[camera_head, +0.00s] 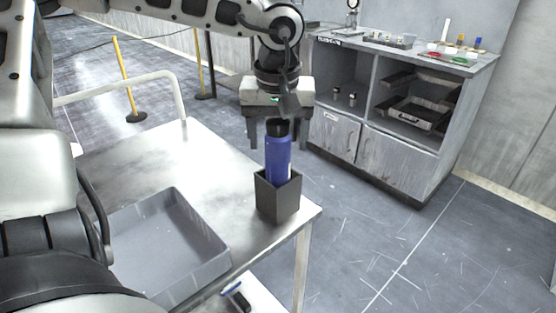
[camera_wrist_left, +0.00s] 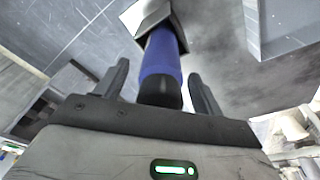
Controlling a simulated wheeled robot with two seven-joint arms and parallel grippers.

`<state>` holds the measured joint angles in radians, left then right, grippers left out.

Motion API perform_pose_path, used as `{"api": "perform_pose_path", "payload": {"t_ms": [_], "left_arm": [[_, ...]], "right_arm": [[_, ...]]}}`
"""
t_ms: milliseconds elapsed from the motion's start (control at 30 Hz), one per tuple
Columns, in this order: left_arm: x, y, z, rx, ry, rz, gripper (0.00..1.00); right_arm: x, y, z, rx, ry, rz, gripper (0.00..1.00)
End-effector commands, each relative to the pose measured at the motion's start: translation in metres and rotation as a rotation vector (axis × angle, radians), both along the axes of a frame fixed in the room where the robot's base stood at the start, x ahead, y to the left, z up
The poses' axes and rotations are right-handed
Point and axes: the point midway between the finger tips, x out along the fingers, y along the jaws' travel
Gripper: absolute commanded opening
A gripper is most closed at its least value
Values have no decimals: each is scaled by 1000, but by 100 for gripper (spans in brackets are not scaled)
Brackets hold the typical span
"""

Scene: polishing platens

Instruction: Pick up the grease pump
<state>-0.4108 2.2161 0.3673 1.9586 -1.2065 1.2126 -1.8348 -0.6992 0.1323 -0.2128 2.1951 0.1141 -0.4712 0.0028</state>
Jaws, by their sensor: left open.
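The grease pump appears to be the blue cylinder with a black cap (camera_head: 277,158). It stands upright in a dark grey square holder (camera_head: 279,200) at the near right corner of the metal table. My left gripper (camera_head: 279,140) is open above it, with its fingers on either side of the black cap. In the left wrist view the blue pump (camera_wrist_left: 161,58) points its black cap toward the palm, between the two open fingers (camera_wrist_left: 158,85). A gap shows on both sides. My right gripper is not in view.
A grey shallow tray (camera_head: 218,262) lies on the metal table (camera_head: 207,160), left of the holder. A grey cabinet (camera_head: 400,160) with small items on top stands at the back right. Yellow posts (camera_head: 122,70) stand at the back left. Open floor lies right of the table.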

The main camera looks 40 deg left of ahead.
Motion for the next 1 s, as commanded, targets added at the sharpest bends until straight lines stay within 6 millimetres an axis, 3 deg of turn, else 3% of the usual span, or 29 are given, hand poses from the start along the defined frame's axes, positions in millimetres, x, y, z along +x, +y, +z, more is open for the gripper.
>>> {"api": "perform_pose_path", "payload": {"t_ms": [267, 500, 767, 1000], "left_arm": [[1, 1, -6, 1, -1, -1, 68], [1, 0, -5, 1, -1, 0, 11], [1, 0, -2, 0, -4, 0, 11], [2, 1, 34, 3, -10, 0, 11]], "right_arm": [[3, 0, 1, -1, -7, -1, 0], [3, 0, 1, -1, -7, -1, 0], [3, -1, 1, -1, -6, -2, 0], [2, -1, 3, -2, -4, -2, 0]]}}
